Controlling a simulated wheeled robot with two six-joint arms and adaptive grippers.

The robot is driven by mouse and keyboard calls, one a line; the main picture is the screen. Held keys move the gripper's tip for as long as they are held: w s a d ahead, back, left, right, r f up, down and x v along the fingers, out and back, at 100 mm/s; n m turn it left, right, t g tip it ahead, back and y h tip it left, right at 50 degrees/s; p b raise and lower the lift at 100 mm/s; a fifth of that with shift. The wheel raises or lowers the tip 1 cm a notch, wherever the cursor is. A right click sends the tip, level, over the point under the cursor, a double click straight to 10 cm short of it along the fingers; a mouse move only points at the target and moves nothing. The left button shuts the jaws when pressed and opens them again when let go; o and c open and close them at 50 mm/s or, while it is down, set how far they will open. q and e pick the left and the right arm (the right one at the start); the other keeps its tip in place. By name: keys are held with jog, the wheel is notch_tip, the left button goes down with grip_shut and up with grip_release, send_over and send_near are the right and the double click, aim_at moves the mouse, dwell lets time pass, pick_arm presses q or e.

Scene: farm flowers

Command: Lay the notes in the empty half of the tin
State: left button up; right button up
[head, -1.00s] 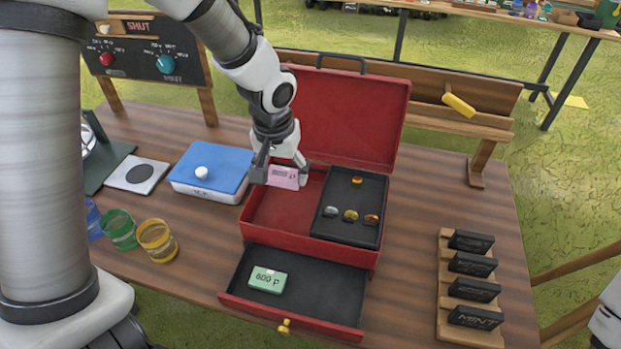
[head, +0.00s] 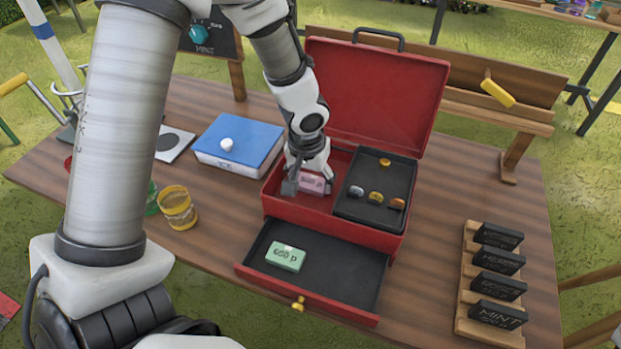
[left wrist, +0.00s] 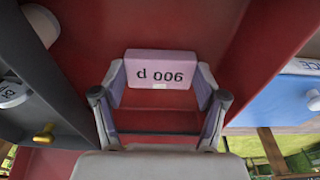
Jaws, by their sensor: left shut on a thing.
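The red tin (head: 420,90) stands open on the table with its lid up. Its left half is bare red; its right half holds a black tray (head: 348,207) with several coins. My left gripper (head: 308,187) is shut on a pink bundle of notes (head: 312,183) inside the left half. A green bundle of notes (head: 286,257) lies in the pulled-out front drawer (head: 335,281). My right gripper is not in view.
A blue-lidded box (head: 240,140) with a white knob stands left of the tin. A yellow glass (head: 178,207) stands nearer the left front. A wooden rack (head: 470,290) of black labelled blocks stands at the right. Bare table lies between tin and rack.

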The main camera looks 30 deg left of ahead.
pick_arm(q)
jog(key=o, duration=1.1)
jog(key=shift+w+f, duration=0.1)
jog(key=shift+o, duration=0.2)
jog(key=shift+r+p, duration=0.3)
jog(key=shift+p, duration=0.1)
notch_tip(320, 180, up, 12)
jog(key=s+p, duration=0.2)
jog(key=shift+d+f+p, duration=0.15)
jog(key=shift+d+p, duration=0.1)
jog(key=shift+p, duration=0.1)
